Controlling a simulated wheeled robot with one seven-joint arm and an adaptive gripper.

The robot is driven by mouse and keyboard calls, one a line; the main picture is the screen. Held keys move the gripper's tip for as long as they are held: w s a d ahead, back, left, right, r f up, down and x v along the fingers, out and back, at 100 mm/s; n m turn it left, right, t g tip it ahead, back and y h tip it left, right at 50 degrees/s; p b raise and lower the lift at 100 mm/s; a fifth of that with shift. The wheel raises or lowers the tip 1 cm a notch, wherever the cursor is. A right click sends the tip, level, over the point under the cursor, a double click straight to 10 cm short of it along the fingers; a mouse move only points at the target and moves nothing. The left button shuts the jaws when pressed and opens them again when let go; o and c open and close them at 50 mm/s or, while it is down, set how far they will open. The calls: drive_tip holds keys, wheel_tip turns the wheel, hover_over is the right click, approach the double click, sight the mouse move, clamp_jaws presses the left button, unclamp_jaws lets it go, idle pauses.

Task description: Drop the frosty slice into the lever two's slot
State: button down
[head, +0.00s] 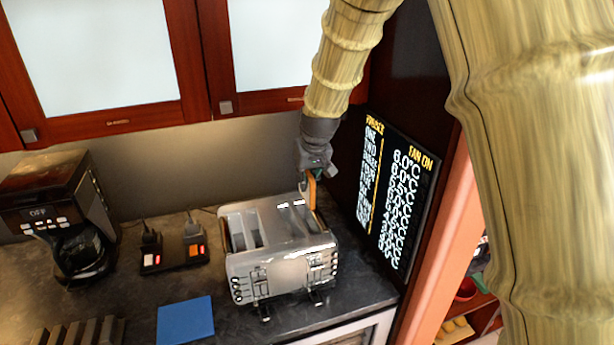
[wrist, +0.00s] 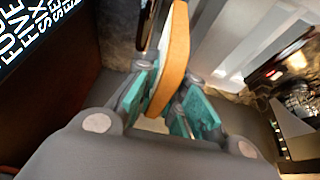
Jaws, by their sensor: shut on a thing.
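My gripper (head: 313,172) is shut on a bread slice (head: 312,192) at the back right of the toaster. In the wrist view my gripper's teal fingertips (wrist: 168,100) press on both sides of the slice (wrist: 173,55), its tan crust edge facing the camera. The slice is upright, its lower end close to the rightmost slot; I cannot tell whether it is inside. The silver toaster (head: 285,272) stands on the counter with several long slots. Two dark levers show low on its front, a left one (head: 265,312) and a right one (head: 316,297). Lever labels are unreadable.
A black board (head: 395,190) with temperature rows stands close on the right. Cabinets (head: 110,110) hang behind.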

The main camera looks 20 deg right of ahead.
drive_tip(key=shift+w+f, duration=0.1)
drive_tip(key=shift+f, duration=0.85)
drive_tip(key=shift+f+b, duration=0.7)
drive_tip(key=shift+f, duration=0.45)
drive_tip(key=shift+p, duration=0.35)
idle(0.4)
drive_tip(key=shift+f+b, duration=1.3)
drive_tip(key=shift+f, duration=1.45)
idle(0.5)
drive_tip(key=shift+r, duration=0.3)
drive_tip(key=shift+r+p, duration=1.7)
drive_tip(key=shift+r, duration=0.5)
